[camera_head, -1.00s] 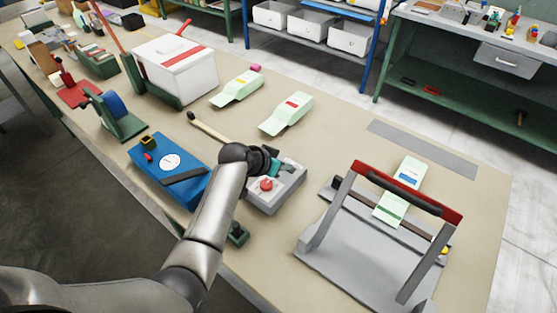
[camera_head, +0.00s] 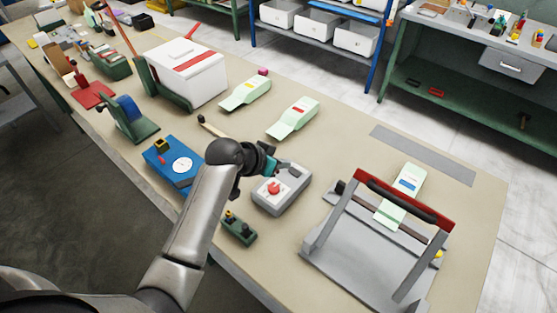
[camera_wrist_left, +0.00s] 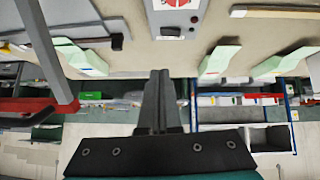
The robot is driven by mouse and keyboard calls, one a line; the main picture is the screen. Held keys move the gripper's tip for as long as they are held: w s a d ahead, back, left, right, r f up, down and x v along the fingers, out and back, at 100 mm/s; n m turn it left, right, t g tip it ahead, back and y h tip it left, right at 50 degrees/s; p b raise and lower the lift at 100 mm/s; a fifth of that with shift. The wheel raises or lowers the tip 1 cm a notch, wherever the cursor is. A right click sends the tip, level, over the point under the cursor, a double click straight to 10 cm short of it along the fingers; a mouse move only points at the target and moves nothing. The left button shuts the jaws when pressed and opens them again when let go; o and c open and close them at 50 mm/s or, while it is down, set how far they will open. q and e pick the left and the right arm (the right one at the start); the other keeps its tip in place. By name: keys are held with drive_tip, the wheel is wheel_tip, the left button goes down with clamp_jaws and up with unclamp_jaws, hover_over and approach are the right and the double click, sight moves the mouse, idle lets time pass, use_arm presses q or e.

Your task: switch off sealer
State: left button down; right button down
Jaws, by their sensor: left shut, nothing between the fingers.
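A grey control box (camera_head: 281,192) with a red button (camera_head: 273,187) and a grey lever-like part (camera_head: 291,171) sits on the bench, left of the press-like sealer (camera_head: 322,235). The sealer has a red bar and grey arms, with a pale green bag (camera_head: 408,182) across it. My left gripper (camera_head: 272,166) is shut and empty beside the box's far left edge; whether it touches is unclear. In the left wrist view its shut fingers (camera_wrist_left: 160,95) point toward the box (camera_wrist_left: 178,18). My right gripper is not in view.
A blue device (camera_head: 173,164) and a wooden-handled tool (camera_head: 211,127) lie left of the gripper.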

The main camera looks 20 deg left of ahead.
use_arm(q)
drive_tip(key=shift+v, duration=1)
drive_tip(key=shift+s+d, duration=0.1)
drive_tip(key=shift+d, duration=0.05)
drive_tip(key=s+a+f+n+g+y, duration=0.2)
drive_tip(key=s+g+y, duration=0.2)
drive_tip(key=s, duration=2.1)
wheel_tip(320, 180, down, 31)
drive_tip(key=s+g+b, duration=0.2)
drive_tip(key=s+b, duration=0.1)
drive_tip(key=b, duration=0.6)
drive_tip(key=s+a+f+b, duration=0.1)
drive_tip(key=s+f+b, duration=0.3)
drive_tip(key=s+f, duration=0.3)
drive_tip(key=s+a+f+g+b, duration=0.1)
drive_tip(key=s+f+b, duration=0.3)
drive_tip(key=s+f, duration=0.4)
wheel_tip(320, 180, down, 8)
drive_tip(key=shift+a+r, duration=0.25)
drive_tip(key=shift+a, duration=0.15)
